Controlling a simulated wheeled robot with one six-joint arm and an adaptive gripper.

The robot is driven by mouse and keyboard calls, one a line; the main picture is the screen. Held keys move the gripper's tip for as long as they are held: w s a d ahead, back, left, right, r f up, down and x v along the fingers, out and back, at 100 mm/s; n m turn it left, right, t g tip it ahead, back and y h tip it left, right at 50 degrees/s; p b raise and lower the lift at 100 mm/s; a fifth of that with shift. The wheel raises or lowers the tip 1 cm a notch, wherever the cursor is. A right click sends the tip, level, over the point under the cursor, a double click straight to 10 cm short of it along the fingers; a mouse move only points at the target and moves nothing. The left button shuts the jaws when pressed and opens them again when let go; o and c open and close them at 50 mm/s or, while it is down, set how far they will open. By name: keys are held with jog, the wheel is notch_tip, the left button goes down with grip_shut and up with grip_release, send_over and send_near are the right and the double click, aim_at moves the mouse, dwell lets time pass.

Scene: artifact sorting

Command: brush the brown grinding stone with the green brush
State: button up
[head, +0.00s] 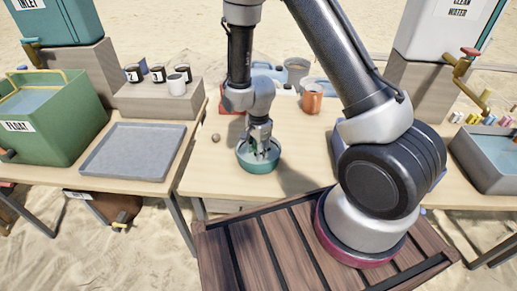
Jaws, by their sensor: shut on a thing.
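My gripper (260,147) points down into a teal bowl (259,167) on the middle table. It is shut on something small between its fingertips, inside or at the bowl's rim. The fingers and the bowl wall hide most of that thing, so I cannot tell what it is. A small brownish round stone (215,138) lies on the table left of the bowl, apart from it. It may be the grinding stone, but it is too small to tell. I cannot make out a green brush clearly.
An orange mug (312,98) stands at the back right of the bowl. A grey tray (134,152) and a green float tank (40,118) are on the left table. Dark cups (133,73) stand on a block. A grey basin (487,160) is at right. The table's front left is clear.

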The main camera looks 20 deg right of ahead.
jog(key=shift+s+a, duration=0.1)
jog(key=shift+s, duration=0.3)
jog(key=shift+w+d+f, duration=0.1)
jog(key=shift+w+d, duration=0.1)
jog(key=shift+w, duration=0.35)
jog(key=shift+w+d, duration=0.15)
jog(key=shift+w, duration=0.35)
jog(key=shift+r, duration=4.5)
